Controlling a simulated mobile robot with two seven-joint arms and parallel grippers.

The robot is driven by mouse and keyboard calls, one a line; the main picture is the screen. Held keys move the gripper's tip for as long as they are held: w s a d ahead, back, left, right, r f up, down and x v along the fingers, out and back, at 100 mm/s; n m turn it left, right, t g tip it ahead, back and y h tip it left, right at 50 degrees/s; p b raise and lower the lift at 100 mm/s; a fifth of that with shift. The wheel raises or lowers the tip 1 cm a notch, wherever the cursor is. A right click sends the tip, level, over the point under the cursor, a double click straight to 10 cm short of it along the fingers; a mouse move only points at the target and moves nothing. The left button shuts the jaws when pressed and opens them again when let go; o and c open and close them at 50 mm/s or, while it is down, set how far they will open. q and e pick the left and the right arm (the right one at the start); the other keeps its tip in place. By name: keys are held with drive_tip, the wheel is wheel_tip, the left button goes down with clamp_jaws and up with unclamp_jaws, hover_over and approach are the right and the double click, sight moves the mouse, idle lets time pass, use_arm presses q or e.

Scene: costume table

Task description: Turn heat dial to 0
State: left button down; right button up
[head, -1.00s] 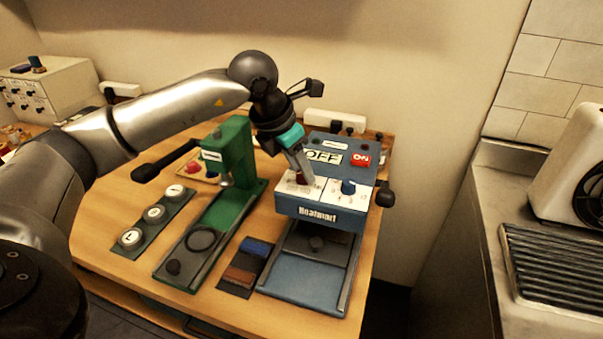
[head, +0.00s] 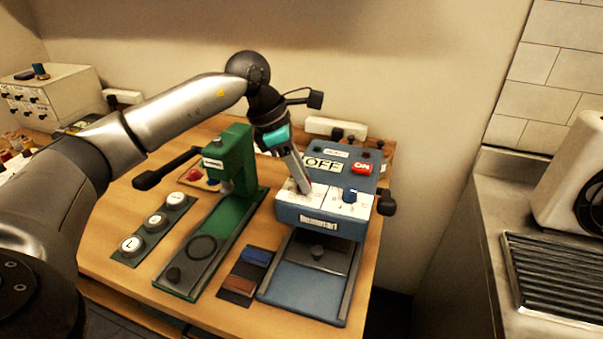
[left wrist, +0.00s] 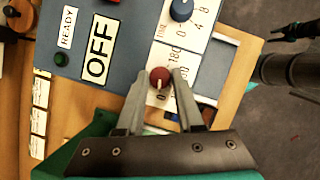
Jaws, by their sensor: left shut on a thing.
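The blue heat press (head: 320,229) stands at the right of the table, with a white dial panel on its front. My left gripper (head: 304,187) reaches down to the left part of this panel. In the left wrist view, the left gripper's fingers (left wrist: 159,88) are shut on the red dial (left wrist: 159,75), one on each side. The scale beside it shows 0 and 180. The white mark on the dial appears to point toward the 0 side, but its exact setting is hard to read. In the head view the fingers largely hide the red dial.
A blue dial (head: 350,195) is to the right on the panel, with an OFF sign (head: 322,165) and a red ON button (head: 362,168) behind. A green press (head: 232,190) stands close on the left. A dark jaw-like shape (left wrist: 297,30) shows over the floor.

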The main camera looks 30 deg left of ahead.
idle(0.4)
use_arm(q)
drive_tip(key=c, duration=0.6)
unclamp_jaws()
drive_tip(key=shift+o, duration=0.2)
drive_tip(key=p+v, duration=0.1)
drive_tip(key=v, duration=1.4)
drive_tip(key=shift+r, duration=0.1)
